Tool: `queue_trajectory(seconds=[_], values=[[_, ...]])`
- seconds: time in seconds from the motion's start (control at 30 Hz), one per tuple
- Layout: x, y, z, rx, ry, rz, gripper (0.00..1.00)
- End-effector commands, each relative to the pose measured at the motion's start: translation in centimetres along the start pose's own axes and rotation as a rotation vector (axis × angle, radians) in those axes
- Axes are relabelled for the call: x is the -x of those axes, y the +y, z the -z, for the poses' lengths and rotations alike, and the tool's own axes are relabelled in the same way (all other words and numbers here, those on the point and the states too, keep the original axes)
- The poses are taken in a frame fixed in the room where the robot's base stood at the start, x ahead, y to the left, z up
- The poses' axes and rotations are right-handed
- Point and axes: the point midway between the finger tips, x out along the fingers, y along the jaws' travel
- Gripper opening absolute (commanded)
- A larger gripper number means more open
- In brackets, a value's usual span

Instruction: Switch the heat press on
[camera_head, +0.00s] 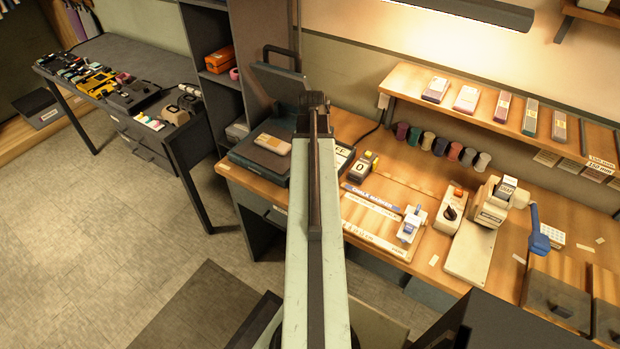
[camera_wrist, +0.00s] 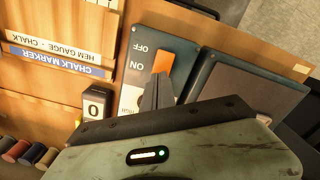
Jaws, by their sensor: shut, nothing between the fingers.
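The heat press (camera_head: 262,160) stands at the left end of the wooden bench in the head view, a dark base with its lid raised behind. In the head view my arm hides most of the panel.
A grey press plate (camera_wrist: 257,93) lies beside the panel. A small block marked 0 (camera_wrist: 96,101) stands on the other side, near a chalk marker strip (camera_head: 372,199). Thread spools (camera_head: 440,146) line the back. A white machine with a blue handle (camera_head: 538,235) stands right.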

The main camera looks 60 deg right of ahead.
Motion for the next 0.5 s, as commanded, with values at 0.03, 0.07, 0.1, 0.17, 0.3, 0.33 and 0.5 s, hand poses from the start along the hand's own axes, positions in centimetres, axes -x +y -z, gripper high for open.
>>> queue_trajectory(seconds=[0.03, 0.07, 0.1, 0.17, 0.3, 0.33, 0.5], values=[[-0.17, -0.01, 0.0, 0.0, 0.0, 0.0, 0.0], [-0.21, -0.01, 0.0, 0.0, 0.0, 0.0, 0.0], [-0.27, -0.01, 0.0, 0.0, 0.0, 0.0, 0.0], [-0.36, -0.01, 0.0, 0.0, 0.0, 0.0, 0.0], [-0.57, -0.01, 0.0, 0.0, 0.0, 0.0, 0.0], [-0.62, -0.01, 0.0, 0.0, 0.0, 0.0, 0.0], [-0.87, -0.02, 0.0, 0.0, 0.0, 0.0, 0.0]])
